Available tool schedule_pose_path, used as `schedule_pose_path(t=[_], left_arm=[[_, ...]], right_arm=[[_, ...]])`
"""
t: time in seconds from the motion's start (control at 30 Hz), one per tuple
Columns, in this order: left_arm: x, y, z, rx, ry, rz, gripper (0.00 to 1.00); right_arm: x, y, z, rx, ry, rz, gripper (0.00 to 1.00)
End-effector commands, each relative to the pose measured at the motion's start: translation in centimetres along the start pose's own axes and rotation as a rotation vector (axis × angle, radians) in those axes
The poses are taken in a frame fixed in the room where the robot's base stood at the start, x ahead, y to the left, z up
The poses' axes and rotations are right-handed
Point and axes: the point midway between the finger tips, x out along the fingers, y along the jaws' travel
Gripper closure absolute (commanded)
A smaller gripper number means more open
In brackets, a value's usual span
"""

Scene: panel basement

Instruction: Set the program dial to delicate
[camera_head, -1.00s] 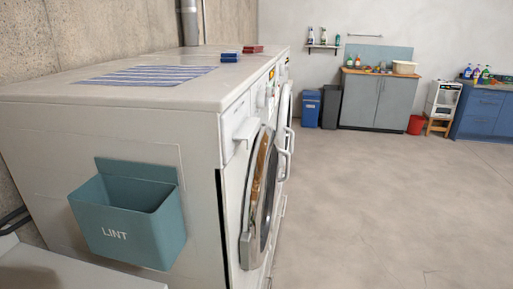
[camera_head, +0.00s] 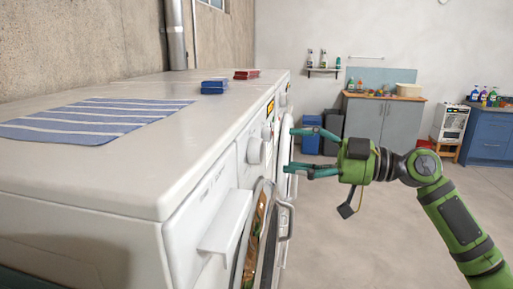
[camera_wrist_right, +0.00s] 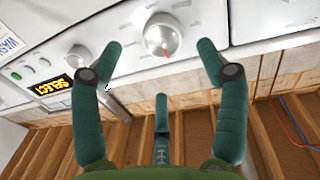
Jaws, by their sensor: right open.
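A white round dial (camera_wrist_right: 163,36) with a red mark sits on the white machine's front panel, with printed ticks around it. In the right wrist view, its red mark points toward the bottom of the picture; the labels are too small to read. A white knob (camera_head: 256,150) protrudes from the near machine's panel in the head view. My right gripper (camera_head: 291,150) is open beside the machine fronts. In the right wrist view, its green fingertips (camera_wrist_right: 161,54) lie either side of the dial, with clear gaps. I cannot tell whether they touch the panel. My left gripper is out of view.
A smaller knob (camera_wrist_right: 79,56) and a lit orange display (camera_wrist_right: 53,91) are left of the dial. An open detergent drawer (camera_head: 224,222) and round door (camera_head: 251,250) are on the near machine. A striped cloth (camera_head: 95,117) and blue box (camera_head: 214,87) lie on top.

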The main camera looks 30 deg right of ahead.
Motion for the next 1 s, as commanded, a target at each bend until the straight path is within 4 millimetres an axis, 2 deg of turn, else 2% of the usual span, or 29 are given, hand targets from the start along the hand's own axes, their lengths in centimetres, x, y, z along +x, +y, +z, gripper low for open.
schedule_pose_path(t=[0.03,0.3,0.53,0.7,0.83,0.87,0.9,0.97,1.0], left_arm=[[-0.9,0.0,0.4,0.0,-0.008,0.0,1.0],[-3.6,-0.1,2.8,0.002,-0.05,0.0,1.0],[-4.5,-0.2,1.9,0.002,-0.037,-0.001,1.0],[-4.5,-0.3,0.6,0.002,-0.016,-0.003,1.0],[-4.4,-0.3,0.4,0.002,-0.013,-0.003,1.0],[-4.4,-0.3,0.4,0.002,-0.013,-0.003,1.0],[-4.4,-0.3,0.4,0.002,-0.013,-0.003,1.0],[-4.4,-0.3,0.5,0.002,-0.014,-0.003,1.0],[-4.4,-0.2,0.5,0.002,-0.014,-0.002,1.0]], right_arm=[[0.6,0.1,-0.5,0.001,0.0,-0.001,0.26],[4.3,0.2,-0.5,0.005,0.001,0.002,0.26],[6.1,0.2,-0.1,0.004,0.0,0.004,0.26],[6.3,0.2,0.1,0.004,0.0,0.005,0.26],[6.3,0.2,0.1,0.004,0.0,0.005,0.26],[6.3,0.2,0.1,0.004,0.0,0.005,0.38],[6.3,0.2,0.1,0.004,0.0,0.005,0.54],[6.3,0.2,0.1,0.004,0.0,0.005,0.78],[6.3,0.2,0.1,0.005,-0.001,0.005,0.82]])
